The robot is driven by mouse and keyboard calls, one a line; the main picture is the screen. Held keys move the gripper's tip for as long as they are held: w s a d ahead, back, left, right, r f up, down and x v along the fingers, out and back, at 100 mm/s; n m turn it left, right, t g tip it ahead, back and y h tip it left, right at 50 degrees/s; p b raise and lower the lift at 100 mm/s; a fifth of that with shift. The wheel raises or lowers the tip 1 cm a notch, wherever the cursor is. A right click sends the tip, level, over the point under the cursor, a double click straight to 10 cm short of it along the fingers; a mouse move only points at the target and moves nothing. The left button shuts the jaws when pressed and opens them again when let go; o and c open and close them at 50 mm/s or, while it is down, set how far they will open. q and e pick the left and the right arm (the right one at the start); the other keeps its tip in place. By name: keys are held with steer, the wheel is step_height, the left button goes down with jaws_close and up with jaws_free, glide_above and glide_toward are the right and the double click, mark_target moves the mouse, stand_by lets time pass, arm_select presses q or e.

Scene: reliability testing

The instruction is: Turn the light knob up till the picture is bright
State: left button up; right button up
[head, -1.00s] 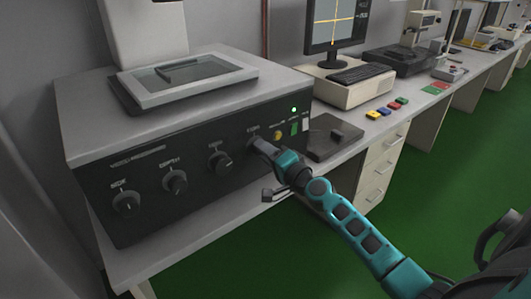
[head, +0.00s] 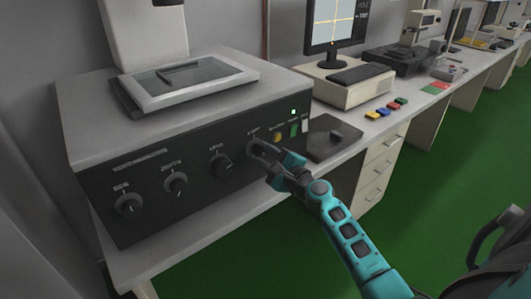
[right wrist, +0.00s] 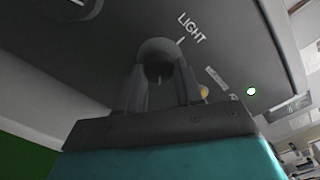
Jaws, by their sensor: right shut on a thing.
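The light knob (right wrist: 156,50) is a dark round knob under the white word LIGHT in the right wrist view. It is the rightmost knob on the black front panel (head: 205,190) of a grey box. My right gripper (head: 260,150) is shut on it, one finger on each side; in the right wrist view the fingers (right wrist: 160,85) hide its lower part. In the head view the gripper mostly hides the knob. The picture on the monitor screen (head: 333,22) is light grey-blue with a thin pale cross and grid lines. My left gripper is not in view.
Several other knobs (head: 176,182) sit left along the panel. A yellow button (head: 278,137) and a lit green lamp (head: 293,112) are to the right. A dark flat block (head: 332,137) lies on the bench beside the box.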

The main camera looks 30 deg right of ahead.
steer(key=shift+m+p, duration=0.65)
steer(key=shift+m, duration=1.55)
steer(key=shift+f, duration=0.1)
steer(key=o, duration=1)
steer(key=shift+o, duration=0.2)
steer(key=shift+s, duration=0.15)
steer(key=s+d, duration=0.1)
steer(key=s, duration=1.1)
steer(key=shift+s+b, duration=0.35)
steer(key=shift+b, duration=0.05)
